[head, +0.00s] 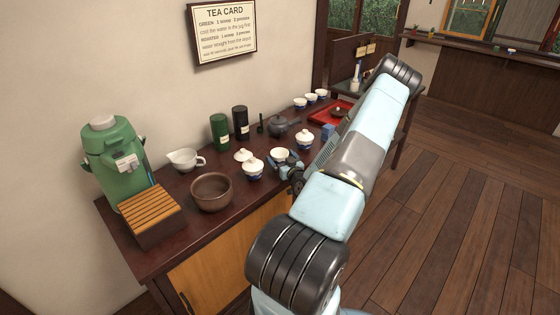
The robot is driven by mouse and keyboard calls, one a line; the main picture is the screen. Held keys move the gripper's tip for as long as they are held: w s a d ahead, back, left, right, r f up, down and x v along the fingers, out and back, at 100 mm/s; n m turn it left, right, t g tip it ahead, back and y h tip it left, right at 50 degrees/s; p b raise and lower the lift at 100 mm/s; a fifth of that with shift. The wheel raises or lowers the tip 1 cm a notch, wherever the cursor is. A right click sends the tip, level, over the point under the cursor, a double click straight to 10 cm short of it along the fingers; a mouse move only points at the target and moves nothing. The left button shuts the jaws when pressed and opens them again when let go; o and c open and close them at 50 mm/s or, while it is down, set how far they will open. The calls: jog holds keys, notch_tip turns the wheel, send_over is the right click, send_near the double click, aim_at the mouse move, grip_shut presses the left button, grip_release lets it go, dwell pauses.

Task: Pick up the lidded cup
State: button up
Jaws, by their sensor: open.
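Two white-and-blue cups with white lids stand on the dark counter (147,261). One lidded cup (253,171) is just left of my gripper (277,163), and the other lidded cup (305,142) is behind and to its right. A white cup (279,153), which looks lidless, stands just behind my gripper and is partly hidden by it. A small white lid-like piece (243,155) lies behind the left lidded cup. My gripper is open and low near the counter. I see nothing held in it, though its fingertips are small here.
A brown bowl (211,194), white pourer (184,160), green dispenser (116,160) and slatted box (150,212) stand left. Green (219,132) and black (240,123) canisters and a dark teapot (281,126) stand behind. A red tray (326,115) and several small cups are at the far end.

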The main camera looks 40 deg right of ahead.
jog(key=shift+w, duration=0.2)
jog(key=c, duration=1)
jog(key=shift+o, duration=0.2)
jog(key=shift+r, duration=0.15)
